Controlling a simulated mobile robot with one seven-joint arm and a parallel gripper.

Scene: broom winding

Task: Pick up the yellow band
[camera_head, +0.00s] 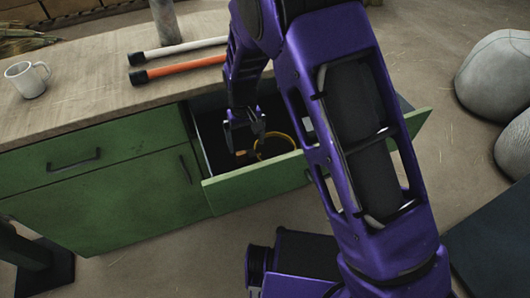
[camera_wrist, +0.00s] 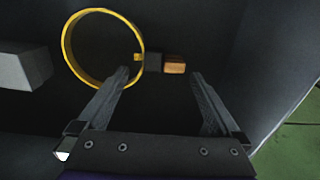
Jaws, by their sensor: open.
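The yellow band (camera_wrist: 67,57) is a thin ring lying in the open drawer. In the head view the band (camera_head: 292,138) shows partly behind the drawer front, just right of my gripper (camera_head: 245,136). In the wrist view my gripper (camera_wrist: 163,78) is open, with nothing held between its fingers. The left fingertip reaches close to the band's lower right edge; I cannot tell whether it touches. Most of the ring lies left of the fingers.
Beside the band are a small orange-brown block (camera_wrist: 175,64), a dark block (camera_wrist: 153,62) and a grey block (camera_wrist: 25,68). The green drawer front (camera_head: 258,184) and dark walls enclose the space. A mug (camera_head: 28,79) and two rods, white (camera_head: 177,49) and orange (camera_head: 178,68), lie on the worktop.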

